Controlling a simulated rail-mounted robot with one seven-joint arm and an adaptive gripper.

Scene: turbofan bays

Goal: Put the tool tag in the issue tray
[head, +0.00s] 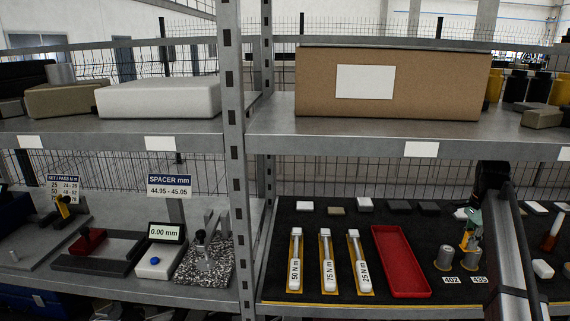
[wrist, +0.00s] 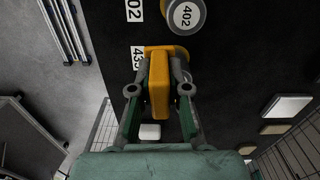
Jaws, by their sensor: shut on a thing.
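My gripper (wrist: 159,90) is shut on an orange-yellow block, which looks like the tool tag (wrist: 159,84), between its two fingertips in the wrist view. In the head view my gripper (head: 470,236) is at the right of the black mat, directly above the metal cylinder (head: 471,260) by label 435. The yellow tag (head: 466,239) shows there only as a small patch. I cannot tell whether the tag touches what is under it. The red tray (head: 400,262), apparently the issue tray, lies empty on the mat to the left of my gripper.
A metal cylinder by label 402 (head: 444,259) stands close left of my gripper. Several torque tools (head: 326,262) lie left of the tray. Small blocks line the back of the mat. A shelf with a large carton (head: 440,85) hangs above. A post (head: 235,160) bounds the left.

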